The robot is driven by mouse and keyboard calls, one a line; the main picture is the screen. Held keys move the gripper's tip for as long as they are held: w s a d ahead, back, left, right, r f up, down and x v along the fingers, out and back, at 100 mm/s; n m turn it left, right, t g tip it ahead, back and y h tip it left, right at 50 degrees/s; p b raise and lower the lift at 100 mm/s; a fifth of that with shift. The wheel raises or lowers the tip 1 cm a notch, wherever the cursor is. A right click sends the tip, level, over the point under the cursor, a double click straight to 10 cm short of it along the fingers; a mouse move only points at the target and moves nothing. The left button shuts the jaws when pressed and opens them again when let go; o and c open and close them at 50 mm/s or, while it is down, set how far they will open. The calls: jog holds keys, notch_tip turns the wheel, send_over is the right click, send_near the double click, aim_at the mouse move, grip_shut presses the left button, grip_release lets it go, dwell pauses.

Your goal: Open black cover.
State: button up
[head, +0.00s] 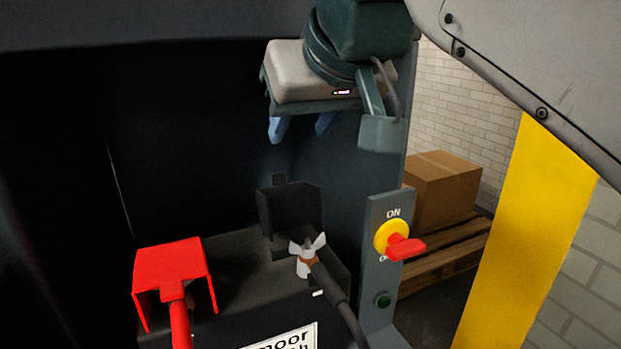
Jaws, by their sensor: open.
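The black cover (291,207) stands tipped up on top of the black battery (240,262), its hollow side facing my camera. In front of it, the terminal with a pale wing-shaped clamp (307,257) and a dark cable is exposed. My gripper (303,128) hangs above and behind the cover, with its two blue fingers pointing down, apart and empty. A visible gap lies between the fingers and the cover.
A red cover (170,262) sits over the other terminal at left, with a red cable. A cardboard box (442,185) rests on a pallet (440,258) behind.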

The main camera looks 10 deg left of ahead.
aim_at(279, 173)
jog(key=b+x, duration=0.2)
jog(key=x, duration=1.1)
jog(key=shift+w+d+f, duration=0.1)
jog(key=shift+w+f, duration=0.05)
grip_shut()
